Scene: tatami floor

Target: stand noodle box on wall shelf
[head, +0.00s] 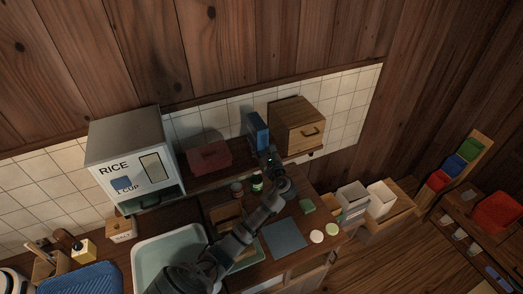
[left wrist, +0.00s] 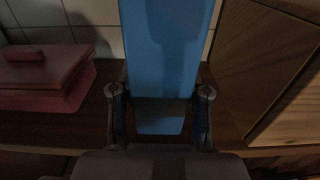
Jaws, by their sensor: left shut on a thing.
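The noodle box is a tall blue box (head: 257,131), upright in the head view between a red lidded box and a wooden cabinet. It fills the middle of the left wrist view (left wrist: 165,45). My left gripper (head: 268,156) is shut on it, with one finger at each side of the box in the wrist view (left wrist: 160,100). The wall shelf (head: 222,171) is a dark brown board along the tiled wall. The box's lower end is at the shelf; I cannot tell whether it touches. My right gripper is not in view.
The red box (head: 209,156) stands left of the blue box, and the wooden drawer cabinet (head: 298,125) stands close on its right. A rice dispenser (head: 130,160) is farther left. Small jars (head: 257,183) stand below the shelf. A pale green tray (head: 140,262) lies on the counter.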

